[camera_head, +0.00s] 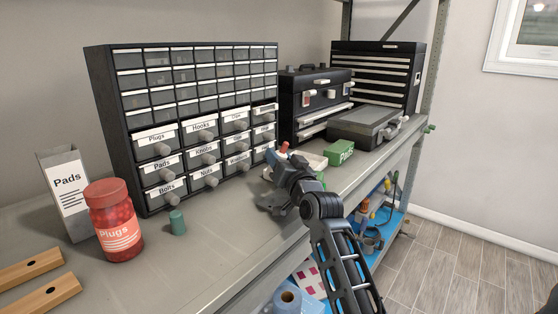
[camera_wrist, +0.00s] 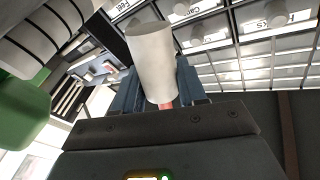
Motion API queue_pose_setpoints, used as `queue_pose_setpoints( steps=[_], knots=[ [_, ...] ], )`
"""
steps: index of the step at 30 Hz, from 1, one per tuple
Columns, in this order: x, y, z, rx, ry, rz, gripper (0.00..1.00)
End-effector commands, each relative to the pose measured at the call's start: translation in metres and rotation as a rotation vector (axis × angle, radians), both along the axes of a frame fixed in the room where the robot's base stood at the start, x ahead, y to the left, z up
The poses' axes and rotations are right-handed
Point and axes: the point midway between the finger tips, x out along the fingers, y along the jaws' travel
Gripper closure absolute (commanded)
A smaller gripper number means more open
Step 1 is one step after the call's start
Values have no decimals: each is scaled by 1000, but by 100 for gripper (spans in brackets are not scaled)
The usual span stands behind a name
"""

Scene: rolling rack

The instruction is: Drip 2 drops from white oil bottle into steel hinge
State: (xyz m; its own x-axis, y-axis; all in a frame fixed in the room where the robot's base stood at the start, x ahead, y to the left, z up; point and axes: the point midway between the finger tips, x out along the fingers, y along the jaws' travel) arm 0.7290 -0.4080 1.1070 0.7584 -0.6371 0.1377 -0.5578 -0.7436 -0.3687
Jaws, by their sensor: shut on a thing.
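My gripper (camera_head: 279,158) is above the workbench, in front of the drawer cabinet, at the middle of the head view. In the wrist view my gripper (camera_wrist: 157,88) is shut on a white cylinder, the white oil bottle (camera_wrist: 152,55), with a finger on each side. A pinkish-red part of the bottle shows at its end toward the palm. In the head view a small red piece, apparently of the bottle (camera_head: 284,147), shows at the gripper; the rest of it is mostly hidden. I cannot make out the steel hinge for certain.
The drawer cabinet (camera_head: 128,130) stands behind. A red Plugs jar (camera_head: 114,222), a Pads box (camera_head: 65,192) and a green cylinder (camera_head: 177,222) stand left. The bench (camera_head: 215,252) is clear front-centre.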

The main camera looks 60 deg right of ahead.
Motion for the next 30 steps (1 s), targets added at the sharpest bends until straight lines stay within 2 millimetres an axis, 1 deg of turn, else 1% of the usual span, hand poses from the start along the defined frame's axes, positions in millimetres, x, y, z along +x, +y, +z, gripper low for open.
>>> queue_pose_setpoints(
  steps=[1,2,5,14,24,26,30],
  knots=[
    [-18,-16,-41,11,93,-44,89],
    [-18,-16,-40,11,93,-44,89],
    [-18,-16,-36,11,93,-44,89],
    [-18,-16,-14,12,93,-45,89],
    [-14,-14,17,9,81,-37,89],
    [-14,-13,19,8,79,-36,89],
    [-13,-12,31,8,76,-34,89]
  ],
)
